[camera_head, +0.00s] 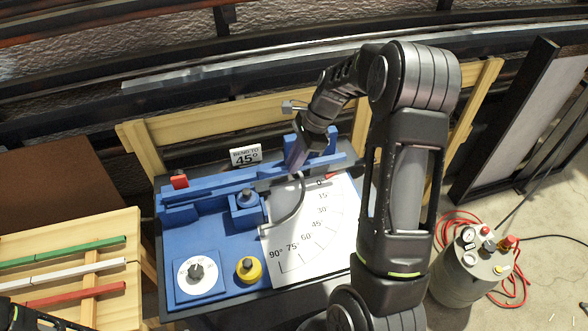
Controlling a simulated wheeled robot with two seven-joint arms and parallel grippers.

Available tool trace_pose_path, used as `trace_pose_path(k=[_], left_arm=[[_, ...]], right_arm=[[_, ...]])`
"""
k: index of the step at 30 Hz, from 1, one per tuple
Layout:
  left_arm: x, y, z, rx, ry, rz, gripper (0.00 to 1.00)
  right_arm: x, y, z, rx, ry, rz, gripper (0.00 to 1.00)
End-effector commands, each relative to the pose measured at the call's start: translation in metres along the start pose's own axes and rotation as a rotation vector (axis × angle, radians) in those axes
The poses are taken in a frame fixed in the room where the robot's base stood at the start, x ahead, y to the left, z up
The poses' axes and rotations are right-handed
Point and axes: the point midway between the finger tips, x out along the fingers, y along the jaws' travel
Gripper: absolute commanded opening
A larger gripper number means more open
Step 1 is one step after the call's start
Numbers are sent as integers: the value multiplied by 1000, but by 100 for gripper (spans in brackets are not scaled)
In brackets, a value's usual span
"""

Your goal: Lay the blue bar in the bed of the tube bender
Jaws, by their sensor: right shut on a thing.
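The tube bender (215,225) is a blue machine on a bench in the middle, with a white angle dial plate (325,225). My right gripper (297,161) reaches down over the bender's back strip, shut on the blue bar (335,163). The bar runs along the bed, blue against blue, so its ends and whether it rests on the bed are hard to tell. My right arm stands in front of the bender's right side. A dark part of my left arm or gripper (30,318) shows at the lower left corner; its fingers are not clear.
A wooden rack (60,223) at left holds a green bar (80,249), a white bar (75,271) and a red bar (75,293). A sign (245,156) reads 45°. A grey tank (466,268) with red hose stands at right.

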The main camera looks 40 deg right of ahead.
Motion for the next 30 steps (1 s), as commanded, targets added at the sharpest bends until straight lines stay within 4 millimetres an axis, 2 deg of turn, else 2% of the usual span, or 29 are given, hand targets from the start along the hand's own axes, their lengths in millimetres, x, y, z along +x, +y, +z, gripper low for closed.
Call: trace_pose_path(k=[9, 23, 24, 30], left_arm=[[-3, 1, 0, -1, -1, -1, 56], [1, 0, 0, 0, 0, 0, 56], [1, 0, 0, 0, 0, 0, 56], [0, 0, 0, 0, 0, 0, 56]], right_arm=[[33, 1, -14, 2, -1, 3, 0], [39, 0, -16, 0, 0, 1, 0], [40, 0, -16, 0, 0, 1, 15], [39, 0, -16, 1, 0, 1, 31]])
